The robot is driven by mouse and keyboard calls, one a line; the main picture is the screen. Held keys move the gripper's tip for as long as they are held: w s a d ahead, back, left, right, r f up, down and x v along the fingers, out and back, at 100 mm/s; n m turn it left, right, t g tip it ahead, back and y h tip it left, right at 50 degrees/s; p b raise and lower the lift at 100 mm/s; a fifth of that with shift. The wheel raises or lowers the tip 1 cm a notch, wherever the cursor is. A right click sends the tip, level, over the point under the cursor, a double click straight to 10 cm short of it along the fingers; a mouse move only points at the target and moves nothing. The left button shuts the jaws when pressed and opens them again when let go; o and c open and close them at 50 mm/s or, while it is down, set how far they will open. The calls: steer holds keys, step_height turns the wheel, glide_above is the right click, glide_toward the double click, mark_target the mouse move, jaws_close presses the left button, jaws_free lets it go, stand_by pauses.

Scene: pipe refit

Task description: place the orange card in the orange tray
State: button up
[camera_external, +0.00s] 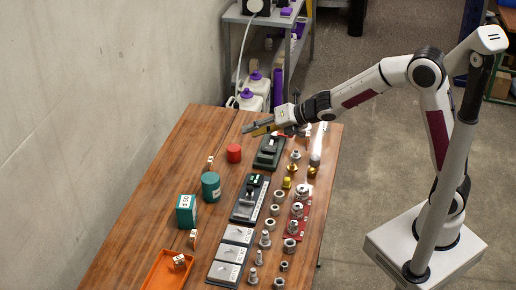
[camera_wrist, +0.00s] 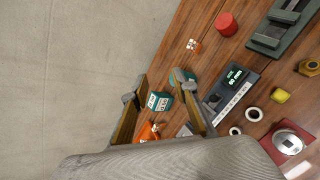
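My gripper (camera_external: 258,128) is raised over the far end of the table. In the wrist view its two fingers (camera_wrist: 162,105) stand apart with nothing held between them. The orange tray (camera_external: 157,272) is at the near left of the table, far from my gripper; part of it shows low in the wrist view (camera_wrist: 145,132). A small pale card with orange marks (camera_external: 180,260) is in the tray. Similar small cards stand on the wood near the left edge (camera_external: 210,161) and just beyond the tray (camera_external: 193,237). I cannot tell which one is the orange card.
A red cylinder (camera_external: 234,153), a teal cylinder (camera_external: 210,187) and a teal box (camera_external: 187,211) stand on the left half. Dark instruments (camera_external: 250,198), grey plates (camera_external: 231,254) and several metal fittings (camera_external: 276,209) fill the right half. Bare wood lies at the far left.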

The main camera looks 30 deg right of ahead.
steer(key=s+d+r+m+h, duration=0.25)
steer(key=d+m, duration=0.35)
steer(key=d, duration=0.3)
steer(key=s+d+r+m+h, duration=0.2)
steer(key=s+d+m, duration=0.2)
steer(key=d+m, duration=0.3)
steer(key=s+d+r+m+h, duration=0.25)
steer(key=d+m, duration=0.25)
steer(key=d, duration=0.5)
steer(key=s+d+f+m+g, duration=0.1)
steer(key=s+d+m, duration=0.3)
steer(key=s+m, duration=0.4)
steer(key=s+d+f+m+g, duration=0.2)
steer(key=s+d+m, duration=0.3)
steer(key=s, duration=0.9)
steer(key=m, duration=0.3)
steer(key=shift+s, duration=0.25)
